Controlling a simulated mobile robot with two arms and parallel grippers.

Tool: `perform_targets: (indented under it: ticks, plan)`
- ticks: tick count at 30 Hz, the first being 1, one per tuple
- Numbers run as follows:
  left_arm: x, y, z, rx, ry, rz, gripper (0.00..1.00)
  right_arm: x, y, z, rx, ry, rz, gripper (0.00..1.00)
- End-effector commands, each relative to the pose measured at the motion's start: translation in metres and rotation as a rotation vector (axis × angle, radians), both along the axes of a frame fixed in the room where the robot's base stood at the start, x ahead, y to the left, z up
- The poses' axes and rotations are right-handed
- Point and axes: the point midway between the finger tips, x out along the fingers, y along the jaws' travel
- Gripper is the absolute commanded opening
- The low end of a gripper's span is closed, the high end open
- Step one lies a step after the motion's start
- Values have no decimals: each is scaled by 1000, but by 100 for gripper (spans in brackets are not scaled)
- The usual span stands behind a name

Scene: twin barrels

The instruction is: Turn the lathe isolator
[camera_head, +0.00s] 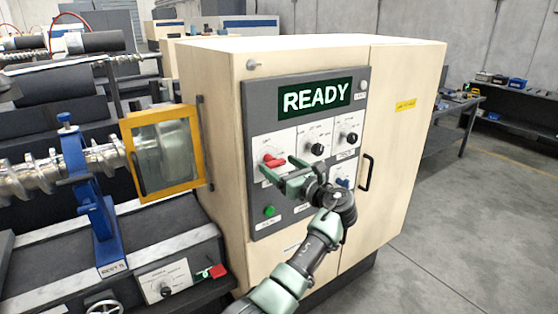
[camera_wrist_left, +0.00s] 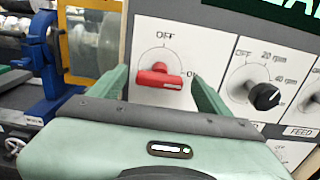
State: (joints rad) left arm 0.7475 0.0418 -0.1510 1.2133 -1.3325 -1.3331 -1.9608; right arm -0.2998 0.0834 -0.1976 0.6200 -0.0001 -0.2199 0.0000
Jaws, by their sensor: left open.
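The isolator is a red rotary handle (camera_head: 272,160) on a white plate at the left of the grey control panel. In the left wrist view the red handle (camera_wrist_left: 160,77) lies nearly level, with OFF printed above it and ON to its right. My left gripper (camera_head: 283,172) is open in front of the panel. In the left wrist view its two green fingers stand on either side of the handle, and a gap shows between each finger and the handle. Whether the fingertips reach the handle's depth is unclear. My right gripper is not in view.
The cream cabinet (camera_head: 405,140) carries the panel, with a READY display (camera_head: 317,96) and black dials (camera_head: 317,149) right of the handle. A green button (camera_head: 269,211) sits below. A yellow-framed guard (camera_head: 195,150) stands at the left. Open floor lies at the right.

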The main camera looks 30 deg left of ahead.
Motion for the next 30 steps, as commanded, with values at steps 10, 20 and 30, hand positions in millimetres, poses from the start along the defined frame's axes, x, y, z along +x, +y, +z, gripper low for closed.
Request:
perform_targets:
  ticks: [10,20,30]
  plan:
    - [4,10,-1,-2,-1,-1,78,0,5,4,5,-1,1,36]
    - [4,9,-1,-1,-1,-1,16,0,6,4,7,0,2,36]
    - [4,9,-2,-27,-63,-1,16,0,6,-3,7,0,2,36]
